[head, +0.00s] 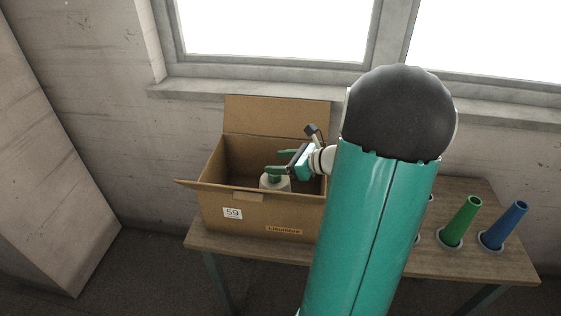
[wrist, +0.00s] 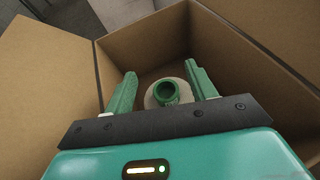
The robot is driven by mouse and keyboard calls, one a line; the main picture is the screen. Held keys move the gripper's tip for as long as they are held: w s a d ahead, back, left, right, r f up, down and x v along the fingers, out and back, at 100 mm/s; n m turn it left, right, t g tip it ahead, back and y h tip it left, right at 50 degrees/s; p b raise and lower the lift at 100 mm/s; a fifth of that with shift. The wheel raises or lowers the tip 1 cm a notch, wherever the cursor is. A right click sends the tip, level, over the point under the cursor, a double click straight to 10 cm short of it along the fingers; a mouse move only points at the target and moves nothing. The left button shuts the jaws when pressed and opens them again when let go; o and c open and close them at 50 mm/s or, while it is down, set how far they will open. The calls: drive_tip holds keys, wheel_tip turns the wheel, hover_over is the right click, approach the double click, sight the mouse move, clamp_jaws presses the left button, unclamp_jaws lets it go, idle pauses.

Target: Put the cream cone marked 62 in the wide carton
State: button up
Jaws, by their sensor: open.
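A pale, cream-looking cone (head: 275,184) with a green tube end (wrist: 166,91) stands inside the open brown carton (head: 261,215). Its pale body (wrist: 151,102) shows around the tube in the wrist view. I cannot read any number on the cone. My gripper (head: 279,160) is inside the carton's mouth, its fingers open. In the wrist view my gripper (wrist: 160,70) has one finger on each side of the tube end, with gaps on both sides. The carton's front has a label reading 59 and an orange label. The cone's lower part is hidden by the carton wall in the head view.
The carton stands on the left of a wooden table (head: 470,263), flaps open. A green tube (head: 461,220) and a blue tube (head: 505,224) stand at the right. My arm hides the table's middle. A wall and window sill (head: 250,93) are behind.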

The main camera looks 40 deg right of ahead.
drive_tip(key=shift+r, duration=0.15)
drive_tip(key=shift+r, duration=0.3)
drive_tip(key=v, duration=1.2)
drive_tip(key=shift+r, duration=0.2)
